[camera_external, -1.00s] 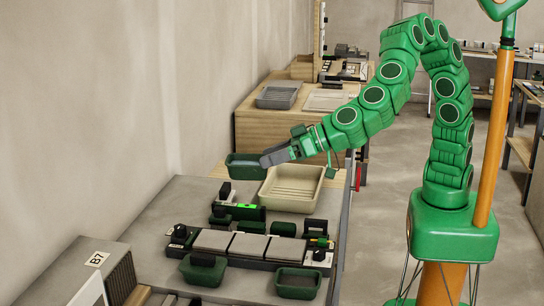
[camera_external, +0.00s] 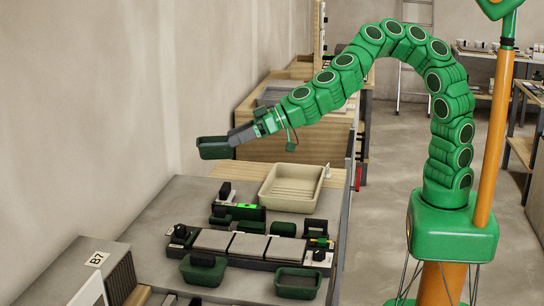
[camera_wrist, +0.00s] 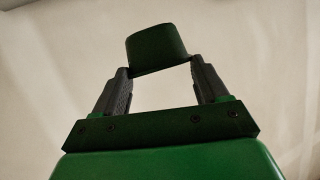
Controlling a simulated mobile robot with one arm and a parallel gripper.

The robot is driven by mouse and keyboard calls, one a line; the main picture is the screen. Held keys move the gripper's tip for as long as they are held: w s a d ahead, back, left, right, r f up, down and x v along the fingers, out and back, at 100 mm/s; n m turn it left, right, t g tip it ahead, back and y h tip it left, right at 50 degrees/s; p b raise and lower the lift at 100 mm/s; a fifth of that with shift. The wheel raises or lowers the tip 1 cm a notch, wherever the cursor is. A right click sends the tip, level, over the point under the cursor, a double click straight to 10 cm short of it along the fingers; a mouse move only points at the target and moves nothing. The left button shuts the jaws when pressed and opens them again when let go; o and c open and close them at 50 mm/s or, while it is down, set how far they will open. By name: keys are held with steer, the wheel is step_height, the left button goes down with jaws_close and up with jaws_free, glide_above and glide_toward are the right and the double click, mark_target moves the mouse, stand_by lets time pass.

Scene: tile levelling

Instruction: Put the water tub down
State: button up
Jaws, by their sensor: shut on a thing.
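A small dark green tub (camera_external: 215,149), which I take to be the water tub, is in my gripper (camera_external: 236,138). My gripper is shut on the tub's right side and holds it in the air near the wall, above the back left of the grey bench (camera_external: 150,222). The tub looks roughly level in the outside view, and its inside is hard to see. In the wrist view the tub (camera_wrist: 156,48) shows between and beyond the tips of the two dark fingers, with plain wall behind it.
A beige tray (camera_external: 291,188) stands at the bench's back right. A rack of grey tiles (camera_external: 250,246) with black and green parts lies mid-bench. Two more green tubs, one with a dark block (camera_external: 203,272) and one (camera_external: 298,284), stand in front. The left bench surface is clear.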

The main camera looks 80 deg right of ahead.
steer(key=w+d+r+n+g+y, duration=0.1)
steer(key=w+d+n+y, duration=0.15)
steer(key=d, duration=1.85)
steer(key=s+d+r+n+g+y, duration=0.1)
steer(key=s+d, duration=0.5)
steer(key=d, duration=0.3)
steer(key=s+d+n+g+y, duration=0.1)
steer(key=s+d+n+y, duration=0.1)
steer(key=s+d, duration=0.6)
step_height(320, 180, down, 11)
steer(key=w+d, duration=0.2)
steer(key=w+f, duration=0.3)
steer(key=w, duration=0.1)
steer(key=w+d+f, duration=0.1)
steer(key=w+f, duration=0.2)
steer(key=w, duration=0.2)
steer(key=w+d+f, duration=0.1)
steer(key=w+f, duration=0.2)
steer(key=w, duration=0.1)
steer(key=shift+w, duration=0.2)
steer(key=shift+w+f, duration=0.35)
steer(key=shift+f, duration=1.6)
